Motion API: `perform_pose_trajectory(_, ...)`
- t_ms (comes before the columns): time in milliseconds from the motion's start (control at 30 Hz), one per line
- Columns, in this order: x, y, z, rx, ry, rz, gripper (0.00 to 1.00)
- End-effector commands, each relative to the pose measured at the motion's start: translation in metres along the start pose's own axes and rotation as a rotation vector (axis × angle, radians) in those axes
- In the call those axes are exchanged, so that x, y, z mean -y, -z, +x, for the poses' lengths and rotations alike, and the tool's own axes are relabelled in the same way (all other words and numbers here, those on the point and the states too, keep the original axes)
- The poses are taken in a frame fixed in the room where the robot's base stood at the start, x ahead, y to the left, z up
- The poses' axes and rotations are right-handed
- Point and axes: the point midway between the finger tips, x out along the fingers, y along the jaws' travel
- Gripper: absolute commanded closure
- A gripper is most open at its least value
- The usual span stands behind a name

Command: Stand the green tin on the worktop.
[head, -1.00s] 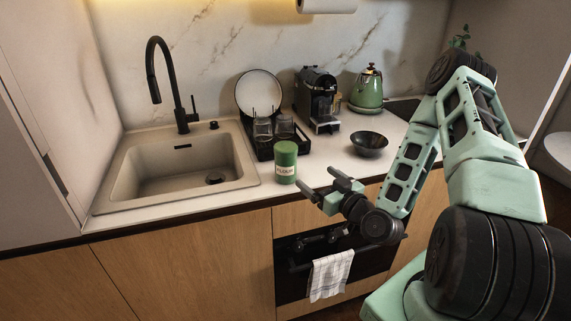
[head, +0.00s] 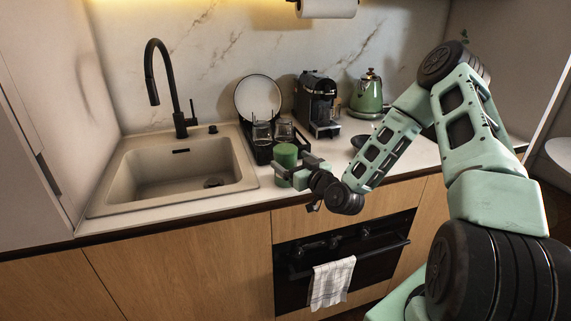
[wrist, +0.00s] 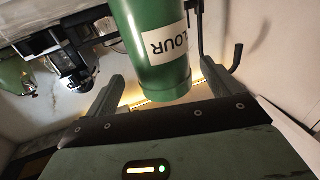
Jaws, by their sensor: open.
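The green tin (head: 286,154) stands upright on the worktop (head: 241,200), just right of the sink and near the front edge. My gripper (head: 291,167) is at the tin from the right, its fingers hiding part of the tin's lower body in the head view. In the wrist view the tin (wrist: 152,42) shows a pale label reading "LOUR", upside down. It sits between the two open fingers (wrist: 160,92), and I cannot tell whether either finger touches it.
The sink (head: 180,170) with a black tap (head: 160,85) is to the left. A dish rack with glasses (head: 262,132) and a plate stands close behind the tin. A coffee machine (head: 316,103), green kettle (head: 367,92) and dark bowl (head: 360,141), partly hidden by my arm, are further right.

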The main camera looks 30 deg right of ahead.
Motion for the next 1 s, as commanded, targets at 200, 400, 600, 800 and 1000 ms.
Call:
perform_pose_trajectory(200, 0.003, 0.004, 0.025, 0.000, -0.001, 0.002, 0.11)
perform_pose_trajectory(400, 0.004, 0.002, 0.049, -0.001, -0.001, 0.001, 0.11)
perform_pose_trajectory(600, 0.004, 0.000, 0.053, 0.001, 0.000, 0.000, 0.11)
perform_pose_trajectory(800, 0.004, 0.000, 0.052, 0.000, -0.001, 0.000, 0.44)
perform_pose_trajectory(1000, 0.004, 0.001, 0.052, -0.002, -0.001, -0.001, 0.75)
